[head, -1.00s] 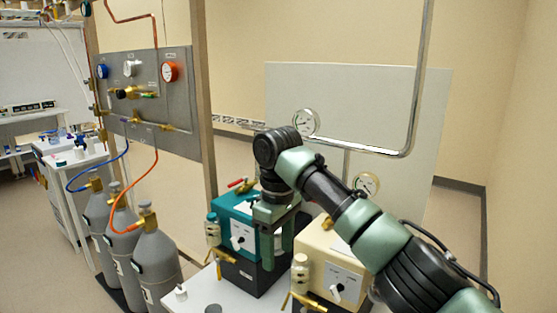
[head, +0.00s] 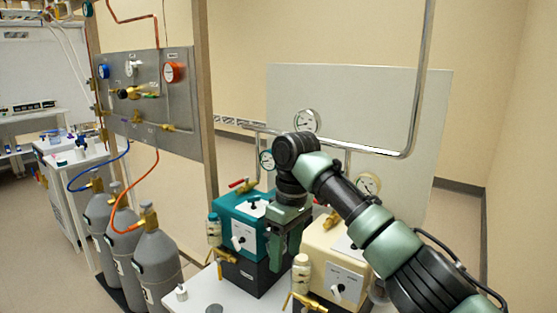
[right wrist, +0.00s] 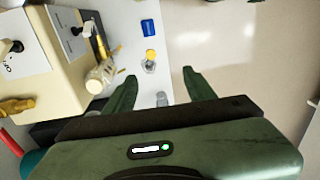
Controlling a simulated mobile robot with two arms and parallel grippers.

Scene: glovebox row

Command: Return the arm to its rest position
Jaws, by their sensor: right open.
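My right arm, with green and black links, reaches in from the lower right of the head view. Its gripper (head: 285,258) points down in front of the gap between the teal pump unit (head: 232,222) and the cream pump unit (head: 335,262). In the right wrist view the two green fingers of the right gripper (right wrist: 160,78) stand apart with nothing held between them. Beyond them are the white bench top (right wrist: 128,25) and the pale floor. My left gripper is not in view.
A blue block (right wrist: 149,27) and a small yellow-capped vial (right wrist: 149,62) sit on the bench. Round gauges (head: 307,121) rise behind the pumps. Grey gas cylinders (head: 155,262) stand left, below a valve panel (head: 185,85). Floor right of the bench is clear in the wrist view.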

